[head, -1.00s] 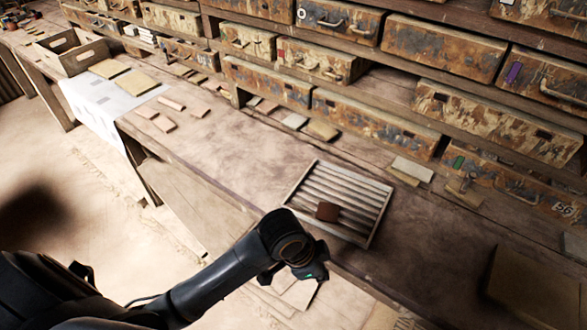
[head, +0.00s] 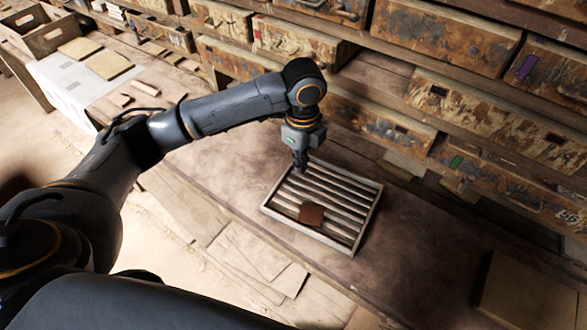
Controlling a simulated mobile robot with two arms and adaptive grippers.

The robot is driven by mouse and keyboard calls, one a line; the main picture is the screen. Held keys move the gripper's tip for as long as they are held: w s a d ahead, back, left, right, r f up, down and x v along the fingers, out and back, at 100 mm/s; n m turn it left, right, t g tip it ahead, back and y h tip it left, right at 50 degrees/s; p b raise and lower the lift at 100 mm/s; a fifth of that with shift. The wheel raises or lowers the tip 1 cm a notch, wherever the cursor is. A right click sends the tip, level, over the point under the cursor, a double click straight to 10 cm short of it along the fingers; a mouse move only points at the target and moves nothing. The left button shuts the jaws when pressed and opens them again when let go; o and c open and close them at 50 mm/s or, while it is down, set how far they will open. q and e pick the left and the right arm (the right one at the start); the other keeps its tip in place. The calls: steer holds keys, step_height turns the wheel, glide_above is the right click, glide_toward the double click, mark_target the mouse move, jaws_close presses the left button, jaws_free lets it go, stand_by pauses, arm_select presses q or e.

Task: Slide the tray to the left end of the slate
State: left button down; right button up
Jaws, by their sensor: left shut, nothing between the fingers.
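The tray (head: 368,213) is a pale-rimmed frame with parallel slats, lying flat on the brown bench top (head: 430,235) near its front edge. A small dark brown tile (head: 312,214) lies on the slats. My left gripper (head: 300,168) is shut and empty, pointing down at the tray's far left edge. It hides part of that edge, and I cannot tell whether it touches. I cannot make out a separate slate from the bench top. My right gripper is not in view.
Weathered drawers (head: 450,40) line the back of the bench. A white sheet (head: 70,95) with tan boards and a wooden crate (head: 35,35) are at the far left. Small tiles lie left of my arm. A brown board (head: 530,290) is at lower right.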

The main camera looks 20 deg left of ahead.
mark_target(287, 186)
arm_select(q)
steer(key=f, duration=0.1)
steer(key=f+p, duration=0.1)
steer(key=f, duration=0.3)
steer(key=shift+s, duration=0.4)
step_height(287, 186, down, 4)
steer(key=shift+w+r+p, duration=0.15)
steer(key=shift+p, duration=0.45)
steer(key=a, duration=0.1)
steer(key=a+p, duration=0.1)
steer(key=shift+w+a+f+p, duration=0.2)
steer(key=shift+a+f+p, duration=0.1)
steer(key=shift+a, duration=0.1)
steer(key=shift+w+a+f, duration=0.2)
steer(key=shift+a, duration=0.45)
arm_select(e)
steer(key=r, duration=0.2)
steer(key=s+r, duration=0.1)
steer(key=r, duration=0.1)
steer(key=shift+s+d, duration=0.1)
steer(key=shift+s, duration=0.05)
arm_select(q)
steer(key=shift+d, duration=0.1)
